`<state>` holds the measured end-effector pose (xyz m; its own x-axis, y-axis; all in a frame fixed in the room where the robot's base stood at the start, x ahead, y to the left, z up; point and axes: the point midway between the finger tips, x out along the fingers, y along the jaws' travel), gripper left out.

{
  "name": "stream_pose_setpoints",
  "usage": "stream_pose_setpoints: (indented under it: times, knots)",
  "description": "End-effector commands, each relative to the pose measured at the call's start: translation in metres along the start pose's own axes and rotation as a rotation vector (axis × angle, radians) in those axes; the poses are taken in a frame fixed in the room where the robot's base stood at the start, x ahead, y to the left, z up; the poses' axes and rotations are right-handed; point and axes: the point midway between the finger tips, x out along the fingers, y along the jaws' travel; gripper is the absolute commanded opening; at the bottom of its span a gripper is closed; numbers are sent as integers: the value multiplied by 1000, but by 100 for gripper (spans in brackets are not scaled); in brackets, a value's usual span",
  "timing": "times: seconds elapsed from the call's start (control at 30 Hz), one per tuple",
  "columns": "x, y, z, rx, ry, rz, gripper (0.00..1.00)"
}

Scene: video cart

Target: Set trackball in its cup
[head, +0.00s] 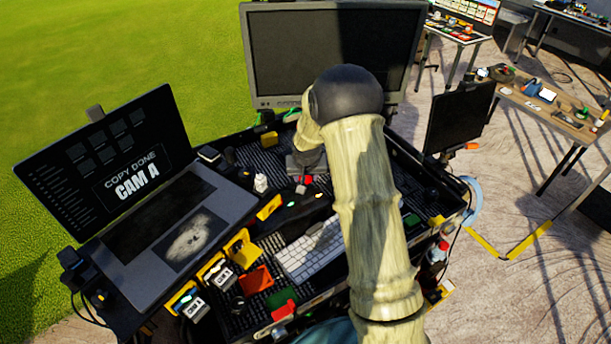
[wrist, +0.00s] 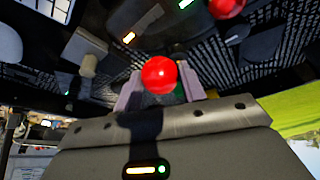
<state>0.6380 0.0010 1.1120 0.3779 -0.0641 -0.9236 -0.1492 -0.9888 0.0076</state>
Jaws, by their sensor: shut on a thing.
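A glossy red ball (wrist: 160,75), which looks like the trackball, sits between the two pale fingers of my gripper (wrist: 161,88) in the wrist view. The gripper is shut on it. In the head view my gripper (head: 305,177) is over the dark ribbed cart top, left of my forearm, with a small spot of red at its tip. A second red round thing (wrist: 225,7) is cut off by the top edge of the wrist view. I cannot pick out the ball's cup for certain; a dark rounded piece (wrist: 259,43) lies right of the ball in the wrist view.
A laptop (head: 155,215) stands on the left of the cart and a large monitor (head: 330,55) behind it. My forearm hides the cart's right middle.

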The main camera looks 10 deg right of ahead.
Motion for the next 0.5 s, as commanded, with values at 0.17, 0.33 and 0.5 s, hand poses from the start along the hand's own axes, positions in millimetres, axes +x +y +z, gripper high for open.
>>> stream_pose_setpoints:
  times: [0.17, 0.33, 0.5]
  knots:
    - [0, 0, 1, 1, 1, 1, 18]
    - [11, 0, 6, 0, 0, 1, 18]
    - [24, 0, 11, -1, 1, 1, 18]
